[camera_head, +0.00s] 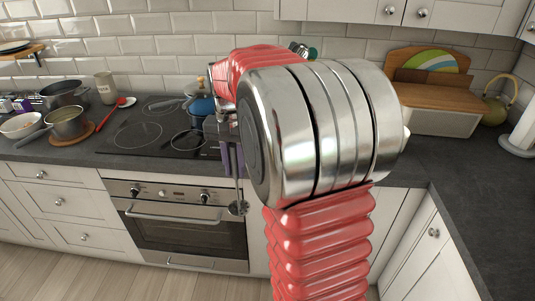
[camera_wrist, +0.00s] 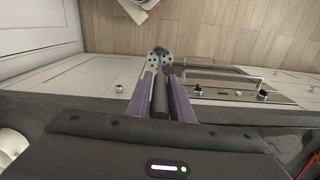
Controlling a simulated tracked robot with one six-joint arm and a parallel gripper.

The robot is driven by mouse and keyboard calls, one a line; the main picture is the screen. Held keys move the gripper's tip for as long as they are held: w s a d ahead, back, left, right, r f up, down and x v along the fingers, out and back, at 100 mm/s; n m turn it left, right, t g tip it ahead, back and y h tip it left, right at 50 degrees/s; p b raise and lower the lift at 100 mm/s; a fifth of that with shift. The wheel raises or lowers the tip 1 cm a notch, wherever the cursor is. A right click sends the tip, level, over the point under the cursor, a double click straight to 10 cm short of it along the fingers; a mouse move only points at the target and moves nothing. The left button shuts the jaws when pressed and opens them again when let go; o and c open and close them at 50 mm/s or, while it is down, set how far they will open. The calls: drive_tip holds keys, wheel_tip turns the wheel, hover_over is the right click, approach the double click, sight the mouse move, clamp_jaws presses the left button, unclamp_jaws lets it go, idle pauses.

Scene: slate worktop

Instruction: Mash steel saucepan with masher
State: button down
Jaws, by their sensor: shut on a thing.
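The masher (camera_head: 238,207) hangs upright from my gripper (camera_head: 233,165), with its round perforated head down in front of the oven. In the wrist view its head (camera_wrist: 160,57) shows beyond the purple fingers of my gripper (camera_wrist: 164,82), which are shut on its dark handle. The steel saucepan (camera_head: 66,125) stands on a round wooden board at the far left of the worktop, well apart from the masher. Something yellowish shows inside it, too small to make out. My red arm and its steel joint hide part of the worktop behind.
A dark pot (camera_head: 62,93), a white bowl (camera_head: 20,126), a red spoon (camera_head: 121,104) and a beige crock (camera_head: 106,88) are near the saucepan. A blue kettle (camera_head: 201,105) is on the black hob (camera_head: 140,131). A bread box (camera_head: 440,112) stands at right.

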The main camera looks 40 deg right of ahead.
drive_tip(key=w+a+f+n, duration=0.3)
drive_tip(key=w+a+n, duration=0.1)
drive_tip(key=a, duration=0.5)
drive_tip(key=w+a+f+n, duration=0.4)
drive_tip(key=w+a+n, duration=0.1)
drive_tip(key=a, duration=0.4)
drive_tip(key=shift+w+n, duration=0.25)
drive_tip(key=shift+n, duration=0.15)
drive_tip(key=shift+a+f, duration=0.1)
drive_tip(key=shift+a, duration=0.05)
